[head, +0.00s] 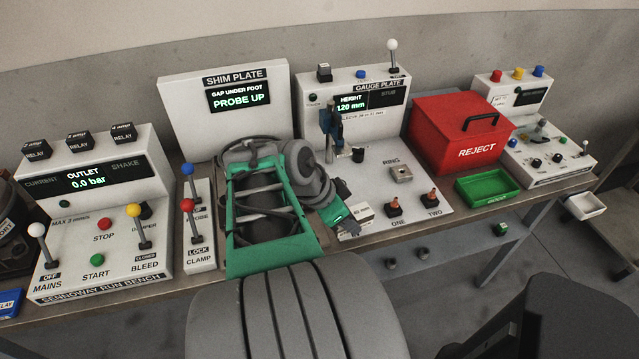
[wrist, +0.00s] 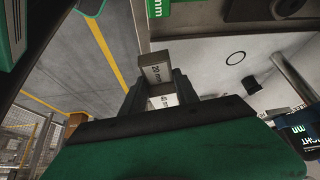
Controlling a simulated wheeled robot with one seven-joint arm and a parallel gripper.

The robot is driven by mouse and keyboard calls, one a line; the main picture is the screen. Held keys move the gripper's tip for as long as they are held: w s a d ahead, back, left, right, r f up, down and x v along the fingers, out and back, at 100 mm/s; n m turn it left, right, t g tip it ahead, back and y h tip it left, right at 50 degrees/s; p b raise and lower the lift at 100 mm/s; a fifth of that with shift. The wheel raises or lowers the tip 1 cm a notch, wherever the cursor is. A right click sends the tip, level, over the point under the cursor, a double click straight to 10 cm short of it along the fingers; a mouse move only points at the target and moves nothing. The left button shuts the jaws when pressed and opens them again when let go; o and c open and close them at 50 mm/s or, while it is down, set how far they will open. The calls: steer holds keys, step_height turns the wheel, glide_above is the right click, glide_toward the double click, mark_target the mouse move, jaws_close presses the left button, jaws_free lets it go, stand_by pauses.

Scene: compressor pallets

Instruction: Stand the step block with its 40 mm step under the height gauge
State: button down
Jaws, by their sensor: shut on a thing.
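The step block (wrist: 155,75) is pale with a stepped shape. In the wrist view it sits between my two fingers (wrist: 156,88), with a "20 mm" face and a "40 mm" face showing. In the head view my gripper (head: 347,214) is low at the front left of the gauge plate, with the white block (head: 361,211) at its fingers. The blue height gauge (head: 331,122) stands behind it on its post, and its display (head: 351,104) reads 120 mm. I cannot tell whether the block touches the plate.
A black stub (head: 358,155), a ring piece (head: 401,172) and two orange-topped parts (head: 394,207) stand on the gauge plate. The red REJECT box (head: 460,130) and green tray (head: 487,186) are to the right.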

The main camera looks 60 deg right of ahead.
steer(key=shift+s+f+m+g+y, duration=0.15)
steer(key=shift+s+m+g+y, duration=0.15)
steer(key=shift+s+m, duration=0.75)
steer(key=w+d+p, duration=0.1)
steer(key=w+d, duration=0.5)
steer(key=w+d+p, duration=0.1)
steer(key=w+d, duration=0.5)
steer(key=shift+d, duration=0.25)
steer(key=shift+w+d, duration=0.2)
steer(key=shift+f+p, duration=0.4)
steer(key=shift+f, duration=1.35)
steer(key=shift+f, duration=0.2)
steer(key=c, duration=0.9)
jaws_free()
steer(key=shift+a, duration=0.1)
